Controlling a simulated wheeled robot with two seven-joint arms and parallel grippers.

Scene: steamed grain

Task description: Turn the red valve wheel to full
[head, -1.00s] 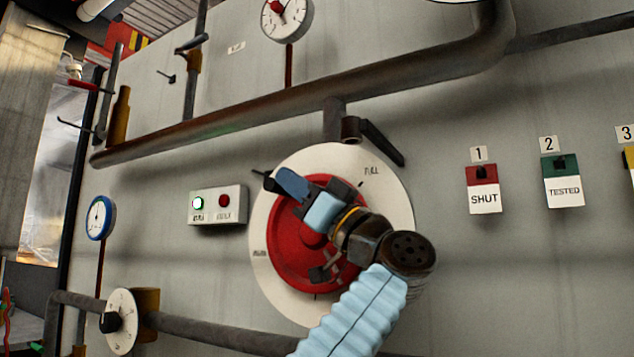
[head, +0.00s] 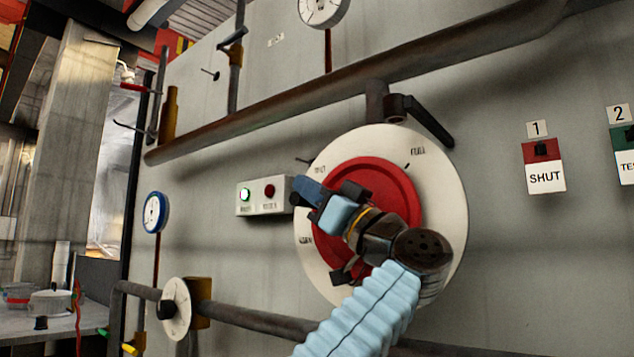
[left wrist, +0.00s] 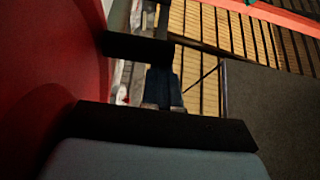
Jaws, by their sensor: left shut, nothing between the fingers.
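The red valve wheel (head: 400,190) sits on a round white dial plate (head: 445,215) on the grey panel. "FULL" is printed at the plate's upper right, beside a small dark tick. Other labels at its left are too small to read surely. My left gripper (head: 310,192) crosses in front of the wheel's left part, its blue end pointing up and left towards the plate's edge. It is shut and empty. I cannot tell whether it touches the wheel. The left wrist view shows the red wheel surface (left wrist: 45,60) close at left. The wheel's pointer is not clear. My right gripper is not seen.
A box with a lit green lamp and a red lamp (head: 263,196) is just left of the dial plate. A thick pipe (head: 300,99) runs above, with a dark lever (head: 428,120). A "SHUT" tag (head: 544,165) hangs at right. A small gauge (head: 155,212) is at left.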

